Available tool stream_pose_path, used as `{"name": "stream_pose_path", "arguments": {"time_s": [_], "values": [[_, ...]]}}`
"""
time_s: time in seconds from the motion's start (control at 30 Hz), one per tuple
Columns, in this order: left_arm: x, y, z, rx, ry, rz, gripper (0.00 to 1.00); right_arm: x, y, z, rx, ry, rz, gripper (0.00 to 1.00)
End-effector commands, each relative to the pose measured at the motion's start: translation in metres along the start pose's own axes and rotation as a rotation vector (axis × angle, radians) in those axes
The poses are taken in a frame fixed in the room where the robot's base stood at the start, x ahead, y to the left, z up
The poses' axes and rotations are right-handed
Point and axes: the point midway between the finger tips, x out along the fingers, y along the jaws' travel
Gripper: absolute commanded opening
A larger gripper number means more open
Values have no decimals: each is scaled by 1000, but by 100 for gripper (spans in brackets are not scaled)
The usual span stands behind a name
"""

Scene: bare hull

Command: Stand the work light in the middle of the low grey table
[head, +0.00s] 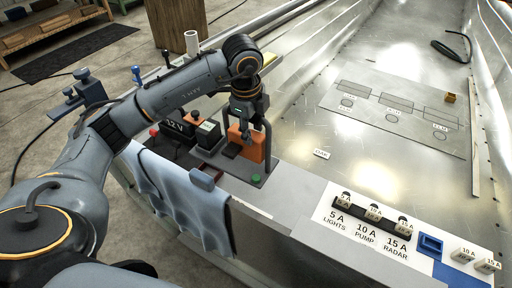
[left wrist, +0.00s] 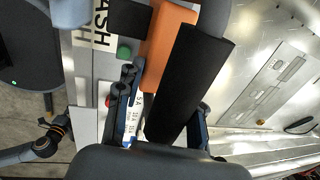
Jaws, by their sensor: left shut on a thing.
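The work light, as I take it, is an orange block (head: 254,146) with a dark part, upright on a grey equipment board on the hull's edge in the head view. In the left wrist view its orange body (left wrist: 166,45) lies behind a thick black bar (left wrist: 188,85). My left gripper (head: 247,146) points down from above, its fingers on either side of the light and shut on it. The fingers partly hide the light, and I cannot tell whether its base touches the board. I cannot pick out the low grey table with certainty. My right gripper is not in view.
A blue cloth (head: 185,195) hangs over the edge. The hull floor beyond holds a marked grey panel (head: 390,141) and open room.

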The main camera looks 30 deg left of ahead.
Motion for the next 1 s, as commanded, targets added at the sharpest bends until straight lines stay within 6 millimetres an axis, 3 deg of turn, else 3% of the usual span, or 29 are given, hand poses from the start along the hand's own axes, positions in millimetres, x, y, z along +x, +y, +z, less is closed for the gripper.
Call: {"name": "stream_pose_path", "arguments": {"time_s": [0.4,0.6,1.0], "values": [[44,-42,-64,1,2,-4,0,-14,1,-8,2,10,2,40],[74,-52,-82,0,1,-6,0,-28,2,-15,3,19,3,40],[103,-60,-99,0,2,-5,0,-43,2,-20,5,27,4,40]]}}
